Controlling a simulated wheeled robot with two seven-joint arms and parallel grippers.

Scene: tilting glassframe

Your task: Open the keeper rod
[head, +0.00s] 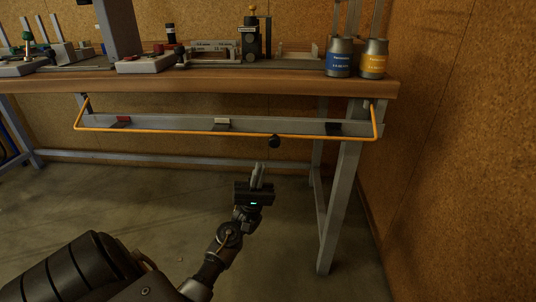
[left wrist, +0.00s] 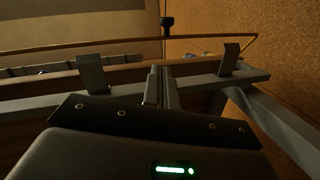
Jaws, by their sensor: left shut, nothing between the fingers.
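The keeper rod (head: 180,131) is a thin orange-yellow rod, bent up at both ends, running along the grey rail under the bench's front edge. A black round knob (head: 274,141) sits on it right of the middle. In the left wrist view the rod (left wrist: 100,46) crosses the upper part, and the knob (left wrist: 167,22) stands on it beyond my fingers. My left gripper (head: 257,168) is shut and empty, just below and left of the knob, apart from it in the head view; its fingers also show in the left wrist view (left wrist: 162,76). My right gripper is not in view.
The grey rail (head: 175,122) carries a red, a pale and a dark tab. The wooden bench (head: 220,88) above holds a blue-labelled can (head: 339,58), a yellow-labelled can (head: 373,59) and tools. A bench leg (head: 340,200) and cork wall stand at right. The floor below is clear.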

